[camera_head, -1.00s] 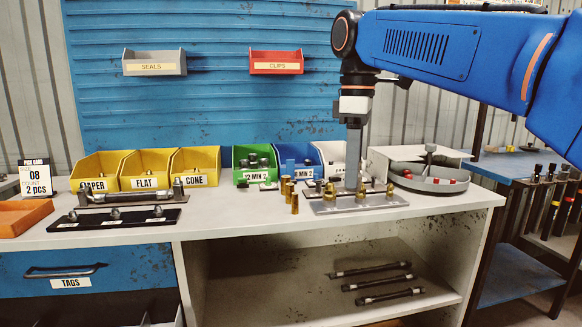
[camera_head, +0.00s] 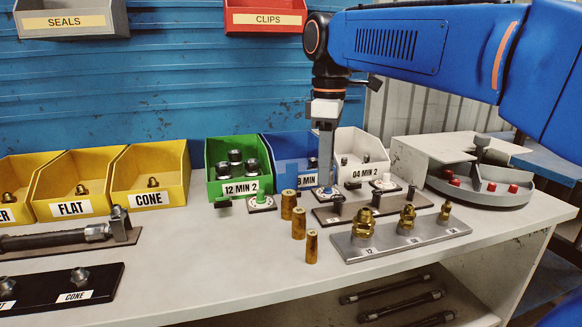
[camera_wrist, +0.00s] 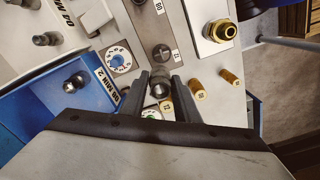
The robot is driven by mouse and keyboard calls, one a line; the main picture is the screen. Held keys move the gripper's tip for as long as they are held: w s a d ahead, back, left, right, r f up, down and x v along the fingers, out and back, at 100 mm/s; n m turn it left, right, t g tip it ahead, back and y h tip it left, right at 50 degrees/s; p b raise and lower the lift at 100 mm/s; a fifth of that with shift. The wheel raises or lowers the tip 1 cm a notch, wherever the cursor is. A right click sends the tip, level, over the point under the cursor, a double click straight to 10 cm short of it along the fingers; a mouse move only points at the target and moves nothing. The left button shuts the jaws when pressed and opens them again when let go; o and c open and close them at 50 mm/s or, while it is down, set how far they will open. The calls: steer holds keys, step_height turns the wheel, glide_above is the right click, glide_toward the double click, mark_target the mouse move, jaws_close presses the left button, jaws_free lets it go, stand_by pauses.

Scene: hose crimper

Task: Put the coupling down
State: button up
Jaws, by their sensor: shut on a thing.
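My gripper (camera_wrist: 161,90) is shut on a small dark metal coupling (camera_wrist: 160,91), seen end-on between the fingertips in the wrist view. In the head view my gripper (camera_head: 326,184) points down in front of the blue bin (camera_head: 286,160), near a white disc with a blue dial (camera_head: 324,193); the coupling is not clear there. In the wrist view the dial (camera_wrist: 118,60) and the blue bin (camera_wrist: 72,92) with its "08 MIN 2" label lie left of the fingers. A dark plate with upright pegs (camera_head: 345,212) lies just in front. I cannot tell whether the coupling touches anything.
Three brass cylinders (camera_head: 299,223) stand left of a grey plate of brass fittings (camera_head: 392,240). The green bin (camera_head: 237,170) and white bin (camera_head: 361,158) flank the blue one. A round grey tray (camera_head: 482,190) is at right.

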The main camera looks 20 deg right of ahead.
steer(key=w, duration=0.6)
steer(key=w+f, duration=0.1)
steer(key=w, duration=0.5)
steer(key=w+f, duration=0.1)
steer(key=w, duration=0.5)
steer(key=shift+f, duration=2.6)
steer(key=o, duration=1.1)
steer(key=shift+f, duration=0.15)
steer(key=shift+r, duration=3.9)
